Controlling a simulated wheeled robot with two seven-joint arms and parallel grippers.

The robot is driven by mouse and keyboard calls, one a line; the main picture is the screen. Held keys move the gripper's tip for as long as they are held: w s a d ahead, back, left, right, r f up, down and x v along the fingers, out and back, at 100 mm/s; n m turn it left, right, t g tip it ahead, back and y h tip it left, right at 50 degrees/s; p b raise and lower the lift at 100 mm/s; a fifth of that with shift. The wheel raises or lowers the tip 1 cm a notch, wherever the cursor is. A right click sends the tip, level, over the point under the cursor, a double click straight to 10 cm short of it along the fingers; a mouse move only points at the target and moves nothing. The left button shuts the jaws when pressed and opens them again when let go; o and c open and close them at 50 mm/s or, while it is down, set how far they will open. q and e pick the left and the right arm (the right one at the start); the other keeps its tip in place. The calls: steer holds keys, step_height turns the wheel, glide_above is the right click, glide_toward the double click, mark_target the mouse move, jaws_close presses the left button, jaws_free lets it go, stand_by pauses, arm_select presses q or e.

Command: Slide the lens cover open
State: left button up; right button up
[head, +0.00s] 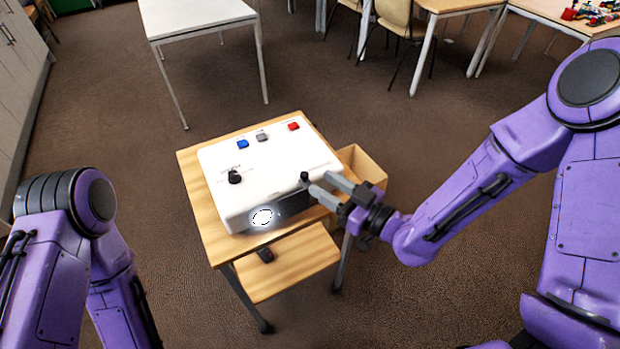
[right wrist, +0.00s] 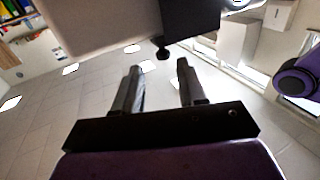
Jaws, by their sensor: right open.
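A white projector (head: 275,170) sits on a small wooden table. Its round lens (head: 262,216) glows at the front and shows uncovered. A dark lens cover (head: 294,204) lies just right of the lens on the front face. A small black knob (head: 304,177) stands at the cover's upper edge; it also shows in the right wrist view (right wrist: 162,48). My right gripper (head: 325,183) is open beside the knob, coming from the right. In the right wrist view the knob is just beyond the fingertips (right wrist: 158,67), in line with the gap. My left gripper is out of view.
The projector top has a blue button (head: 243,144), a grey button (head: 262,136), a red button (head: 293,126) and a black dial (head: 234,177). The wooden table (head: 195,185) has a lower shelf (head: 290,270). An open wooden box (head: 362,166) is behind my right gripper.

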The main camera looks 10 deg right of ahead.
steer(key=v, duration=0.4)
steer(key=shift+s+d, duration=0.2)
steer(key=shift+d, duration=0.05)
steer(key=s+d+f+m+g+h, duration=0.1)
steer(key=d+f+m+g+h, duration=0.1)
steer(key=d+f+m+h, duration=0.4)
steer(key=d+f+m+g+h, duration=0.1)
steer(key=d+f+m+h, duration=0.4)
steer(key=f, duration=0.4)
steer(key=s+d+f+m+g+h, duration=0.2)
steer(key=s+f, duration=0.4)
steer(key=s, duration=0.3)
steer(key=s+d+f+m+g+h, duration=0.1)
steer(key=s+f+g, duration=0.4)
steer(key=s, duration=0.5)
step_height(320, 180, down, 2)
steer(key=shift+s+d+f+m+g+h, duration=0.25)
steer(key=shift+d+m+h, duration=0.2)
steer(key=shift+d, duration=0.4)
